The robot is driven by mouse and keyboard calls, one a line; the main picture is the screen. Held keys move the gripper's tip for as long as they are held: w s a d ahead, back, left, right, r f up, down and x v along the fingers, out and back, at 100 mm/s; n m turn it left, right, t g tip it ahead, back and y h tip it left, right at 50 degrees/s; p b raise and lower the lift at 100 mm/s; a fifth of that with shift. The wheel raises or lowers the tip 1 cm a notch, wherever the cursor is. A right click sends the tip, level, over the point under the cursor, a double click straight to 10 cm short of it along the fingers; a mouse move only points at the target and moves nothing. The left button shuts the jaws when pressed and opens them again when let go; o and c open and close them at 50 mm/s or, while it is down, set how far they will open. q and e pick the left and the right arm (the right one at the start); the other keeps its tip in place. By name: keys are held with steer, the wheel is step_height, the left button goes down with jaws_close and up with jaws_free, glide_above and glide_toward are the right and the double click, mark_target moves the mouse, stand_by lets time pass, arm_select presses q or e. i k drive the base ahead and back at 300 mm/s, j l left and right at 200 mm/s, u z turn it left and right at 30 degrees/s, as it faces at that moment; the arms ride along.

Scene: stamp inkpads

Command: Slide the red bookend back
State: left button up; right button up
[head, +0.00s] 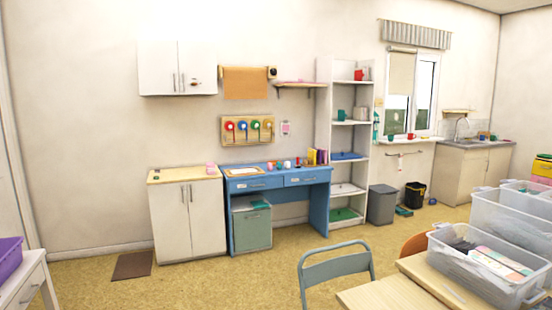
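No red bookend can be made out for certain from this distance. A small group of upright books (312,157), yellow and purple, stands at the right end of the blue desk (275,179), and a small reddish item (298,161) is just left of them, too small to identify. Another red object (358,74) sits on the top of the white shelf unit (350,105); its shape is unclear. Neither of my grippers is in view.
A white cabinet (188,218) adjoins the desk on the left. A green-grey chair (335,268), a wooden table (378,294) and clear plastic bins (485,268) fill the near right. A brown mat (132,265) lies at left. Open floor (230,282) lies before the desk.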

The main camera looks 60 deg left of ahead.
mark_target(358, 75)
steer(key=u, duration=1.55)
